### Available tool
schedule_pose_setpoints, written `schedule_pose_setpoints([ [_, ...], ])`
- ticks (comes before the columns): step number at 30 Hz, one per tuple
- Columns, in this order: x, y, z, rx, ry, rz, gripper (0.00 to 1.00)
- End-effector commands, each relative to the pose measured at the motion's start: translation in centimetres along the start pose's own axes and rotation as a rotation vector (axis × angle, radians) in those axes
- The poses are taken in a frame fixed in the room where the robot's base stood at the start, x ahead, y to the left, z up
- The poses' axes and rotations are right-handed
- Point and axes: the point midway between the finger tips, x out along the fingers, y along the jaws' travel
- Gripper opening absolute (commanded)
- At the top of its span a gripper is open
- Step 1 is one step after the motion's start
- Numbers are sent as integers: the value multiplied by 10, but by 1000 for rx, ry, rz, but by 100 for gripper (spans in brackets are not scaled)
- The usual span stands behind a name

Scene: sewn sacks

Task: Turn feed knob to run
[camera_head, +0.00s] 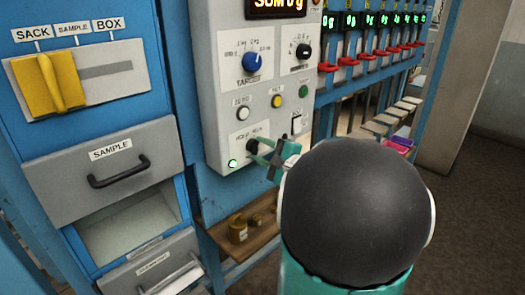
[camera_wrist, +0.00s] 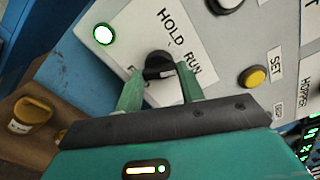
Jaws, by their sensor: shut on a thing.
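The feed knob (camera_wrist: 158,65) is a small black knob on a white plate lettered "HOLD RUN" in the wrist view. In the head view the knob (camera_head: 252,147) sits low on the grey control box (camera_head: 215,95). My gripper (camera_wrist: 160,88) has its green fingers on either side of the knob and is shut on it. In the head view my gripper (camera_head: 262,152) reaches the knob from the right. The fingers hide part of the plate's lettering, and I cannot tell exactly where the knob points. A green lamp (camera_head: 232,163) is lit to the left of the knob.
Above are a blue target knob (camera_head: 255,62), a black knob (camera_head: 303,52), a white zero button (camera_head: 243,113) and a yellow set button (camera_head: 277,101). A grey sample drawer (camera_head: 105,165) stands left. A wooden shelf (camera_head: 250,240) with small brass items lies below.

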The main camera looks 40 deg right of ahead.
Motion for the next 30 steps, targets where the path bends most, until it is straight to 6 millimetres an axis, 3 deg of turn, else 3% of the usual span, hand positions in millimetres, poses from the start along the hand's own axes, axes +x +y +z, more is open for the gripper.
schedule_pose_setpoints([
  [9, -1, 0, -1, 124, 3, -1, 15],
  [24, -1, 1, -1, 146, 4, 0, 15],
  [25, -1, 1, -1, 145, 4, 0, 42],
  [28, -1, 0, -1, 145, 3, 0, 60],
  [30, -1, 0, -1, 144, 2, 0, 60],
])
